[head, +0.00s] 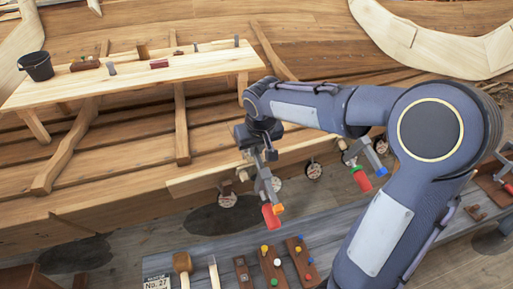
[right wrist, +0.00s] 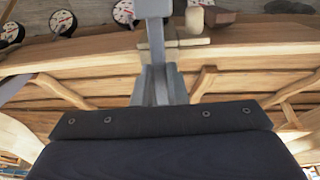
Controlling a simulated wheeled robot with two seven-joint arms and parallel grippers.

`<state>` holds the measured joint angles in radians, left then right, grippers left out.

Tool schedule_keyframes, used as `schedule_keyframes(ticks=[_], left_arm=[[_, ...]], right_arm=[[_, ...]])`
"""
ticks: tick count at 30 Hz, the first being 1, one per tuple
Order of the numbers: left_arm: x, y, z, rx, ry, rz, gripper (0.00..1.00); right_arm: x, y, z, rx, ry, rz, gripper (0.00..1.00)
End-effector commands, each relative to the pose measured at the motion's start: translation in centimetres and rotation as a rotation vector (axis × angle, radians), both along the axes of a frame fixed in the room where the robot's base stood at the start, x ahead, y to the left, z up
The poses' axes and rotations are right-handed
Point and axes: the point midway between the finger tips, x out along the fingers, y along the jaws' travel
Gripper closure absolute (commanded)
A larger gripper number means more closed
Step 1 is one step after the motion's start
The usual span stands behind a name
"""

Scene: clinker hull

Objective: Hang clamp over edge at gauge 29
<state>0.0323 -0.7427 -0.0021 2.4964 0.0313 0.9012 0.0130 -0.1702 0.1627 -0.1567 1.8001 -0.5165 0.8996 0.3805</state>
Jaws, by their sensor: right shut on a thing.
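My right gripper (head: 262,152) is shut on a grey clamp (head: 264,186) with a red handle and an orange tip. The clamp hangs down from the jaws at the front edge of a long plank (head: 205,180). In the right wrist view the fingers (right wrist: 160,88) grip the clamp's grey bar (right wrist: 155,40). I cannot tell whether the clamp touches the plank. Round dial gauges sit along the plank's lower side, one left of the clamp (head: 227,200), one just right of it (head: 277,183) and one further right (head: 314,170). Their numbers are unreadable. My left gripper is out of view.
A second clamp (head: 360,173) with a red handle and blue tip hangs further right. Below is a grey bench (head: 222,250) with a mallet (head: 182,264), chisel, peg boards and a sign (head: 157,282) reading No. 27. A plank shelf (head: 130,80) with a black bucket (head: 37,66) stands behind.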

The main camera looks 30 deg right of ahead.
Motion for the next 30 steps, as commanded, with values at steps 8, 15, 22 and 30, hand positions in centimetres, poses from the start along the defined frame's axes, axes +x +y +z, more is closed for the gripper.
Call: schedule_keyframes(ticks=[8, 15, 22, 30], left_arm=[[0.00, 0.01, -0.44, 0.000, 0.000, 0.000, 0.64], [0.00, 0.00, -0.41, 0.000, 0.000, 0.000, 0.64], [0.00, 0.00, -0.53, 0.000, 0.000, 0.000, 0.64], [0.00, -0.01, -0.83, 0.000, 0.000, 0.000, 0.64]], right_arm=[[0.29, -0.08, -0.43, 0.000, -0.004, 0.000, 1.00], [0.29, -0.08, -0.42, 0.000, -0.004, 0.000, 1.00], [0.32, -0.08, -0.56, 0.000, -0.004, 0.000, 1.00], [0.44, -0.11, -0.92, 0.000, -0.004, 0.000, 1.00]])
